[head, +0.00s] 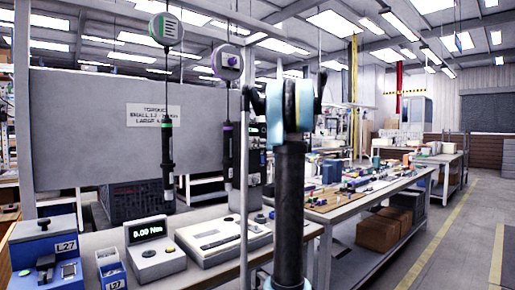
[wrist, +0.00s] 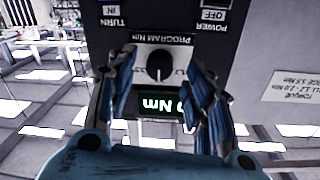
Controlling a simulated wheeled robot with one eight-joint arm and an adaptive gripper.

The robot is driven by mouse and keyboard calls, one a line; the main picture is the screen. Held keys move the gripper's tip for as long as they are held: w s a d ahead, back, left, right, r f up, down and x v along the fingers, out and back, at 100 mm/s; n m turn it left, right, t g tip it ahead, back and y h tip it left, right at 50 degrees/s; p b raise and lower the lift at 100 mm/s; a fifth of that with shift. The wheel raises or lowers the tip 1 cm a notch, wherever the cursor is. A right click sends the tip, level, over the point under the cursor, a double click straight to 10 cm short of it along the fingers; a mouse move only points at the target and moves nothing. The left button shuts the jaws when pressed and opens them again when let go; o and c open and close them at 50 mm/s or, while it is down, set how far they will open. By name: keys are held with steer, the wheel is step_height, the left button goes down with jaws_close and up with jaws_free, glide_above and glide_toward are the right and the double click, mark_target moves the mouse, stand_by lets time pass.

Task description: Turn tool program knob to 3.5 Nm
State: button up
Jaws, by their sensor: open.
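In the wrist view, a dark round program knob (wrist: 159,63) sits on a pale square plate on a dark panel, under lettering that reads PROGRAM Nm upside down. A lit display (wrist: 160,104) beside the knob shows an upside-down Nm reading; the finger partly hides its digits. My gripper (wrist: 161,76) is open, with one blue-grey finger on each side of the knob. I cannot tell whether the fingers touch it. In the head view, my dark arm and blue wrist stand in the middle and hide the knob and panel.
In the head view, a bench tester (head: 155,247) reads about 0.00 Nm. Two screwdrivers hang from balancers, green-marked (head: 167,150) and purple-marked (head: 228,145). A grey board (head: 85,120) stands behind. A loaded workbench (head: 345,195) lies right of my arm. The floor (head: 440,245) farther right is clear.

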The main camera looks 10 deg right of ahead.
steer(key=shift+x, duration=1.1)
steer(key=c, duration=1)
steer(key=shift+c, duration=0.2)
steer(key=shift+m, duration=0.3)
steer(key=m, duration=1.1)
steer(key=shift+d+r+g, duration=0.1)
steer(key=shift+g, duration=0.3)
steer(key=shift+c, duration=0.2)
